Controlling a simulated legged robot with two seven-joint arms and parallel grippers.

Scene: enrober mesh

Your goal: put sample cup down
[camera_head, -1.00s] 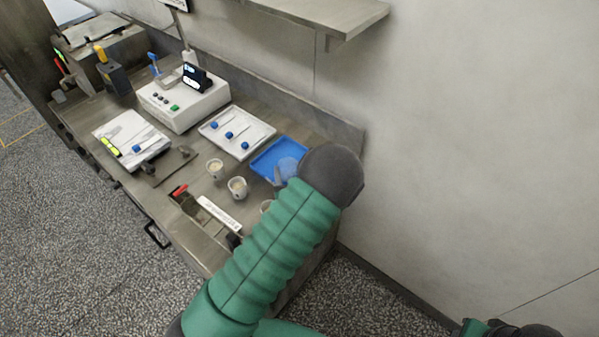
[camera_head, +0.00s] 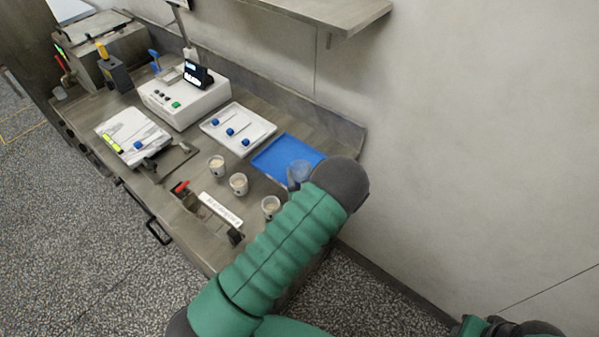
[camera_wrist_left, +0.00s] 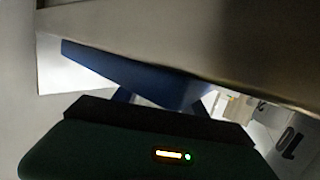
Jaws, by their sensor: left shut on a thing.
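The sample cup (camera_head: 299,172) is a clear, see-through cup in the head view, at the right front part of the blue tray (camera_head: 275,156). My left gripper (camera_head: 303,178) is shut on it, mostly hidden behind my dark wrist. I cannot tell whether the cup touches the tray. In the left wrist view the tray (camera_wrist_left: 140,75) shows as a blue slab beyond the left gripper (camera_wrist_left: 165,98); the held cup is not clear there. Dark parts of my right arm show at the bottom right edge of the head view; its jaws cannot be made out.
Three filled cups, a left one (camera_head: 216,166), a middle one (camera_head: 238,184) and a near one (camera_head: 270,207), stand in front of the trays. A shelf (camera_head: 330,14) hangs above.

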